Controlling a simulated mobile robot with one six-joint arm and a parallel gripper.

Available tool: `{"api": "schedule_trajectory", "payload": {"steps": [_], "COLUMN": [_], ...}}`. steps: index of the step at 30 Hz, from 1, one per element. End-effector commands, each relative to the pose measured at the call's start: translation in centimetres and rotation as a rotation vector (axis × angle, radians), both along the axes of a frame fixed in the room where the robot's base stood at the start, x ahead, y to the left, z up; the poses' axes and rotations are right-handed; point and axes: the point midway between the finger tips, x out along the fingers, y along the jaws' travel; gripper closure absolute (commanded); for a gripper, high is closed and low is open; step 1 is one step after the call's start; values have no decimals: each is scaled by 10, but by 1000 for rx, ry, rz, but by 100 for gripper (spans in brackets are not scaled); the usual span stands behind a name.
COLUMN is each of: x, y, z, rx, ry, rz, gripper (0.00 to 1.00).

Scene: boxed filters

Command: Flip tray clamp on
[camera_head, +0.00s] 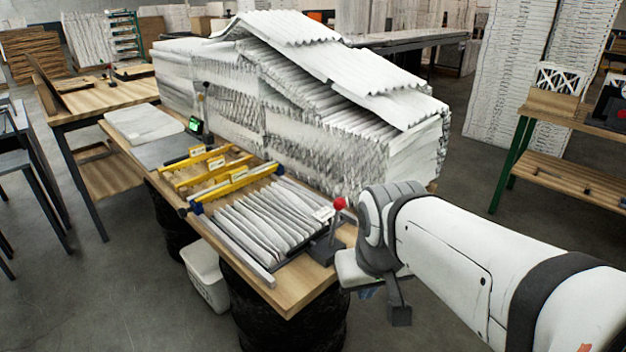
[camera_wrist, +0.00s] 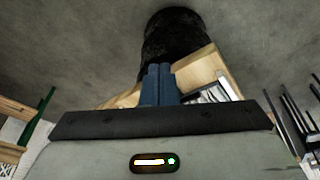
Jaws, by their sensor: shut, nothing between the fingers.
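The tray clamp (camera_head: 325,249) is dark, with a red ball knob (camera_head: 339,203) on top of its lever. It sits at the near right end of the wooden bench, beside the tray of pleated filters (camera_head: 262,222). The lever stands roughly upright; whether it presses on the tray I cannot tell. My gripper (camera_head: 368,293) is just right of the bench end, below and right of the knob, partly hidden by my wrist. In the wrist view its blue fingers (camera_wrist: 158,84) are together and empty, with the bench edge behind them. The clamp is not clearly visible there.
Yellow dividers (camera_head: 220,178) with labels cross the bench left of the filters. A big stack of pleated filters (camera_head: 320,125) stands behind. A white bin (camera_head: 205,278) is under the bench near a black drum (camera_wrist: 172,40). Open floor lies in front.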

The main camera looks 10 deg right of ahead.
Motion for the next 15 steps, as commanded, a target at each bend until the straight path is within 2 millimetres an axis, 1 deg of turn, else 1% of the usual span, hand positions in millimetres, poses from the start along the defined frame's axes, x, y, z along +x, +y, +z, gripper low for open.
{"api": "schedule_trajectory", "payload": {"steps": [1, 2, 3, 5, 6, 9, 12, 15], "x": [20, 33, 53, 82, 102, 145, 176, 194], "y": [5, 7, 10, 15, 20, 33, 45, 53], "z": [9, 16, 26, 40, 50, 70, 85, 93], "rx": [-24, -43, -70, -113, -142, -206, -255, -284], "ry": [-11, -19, -32, -53, -67, -102, -129, -147], "rz": [42, 65, 98, 148, 179, 248, 296, 322], "gripper": [100, 100, 100, 100, 100, 100, 100, 100]}}
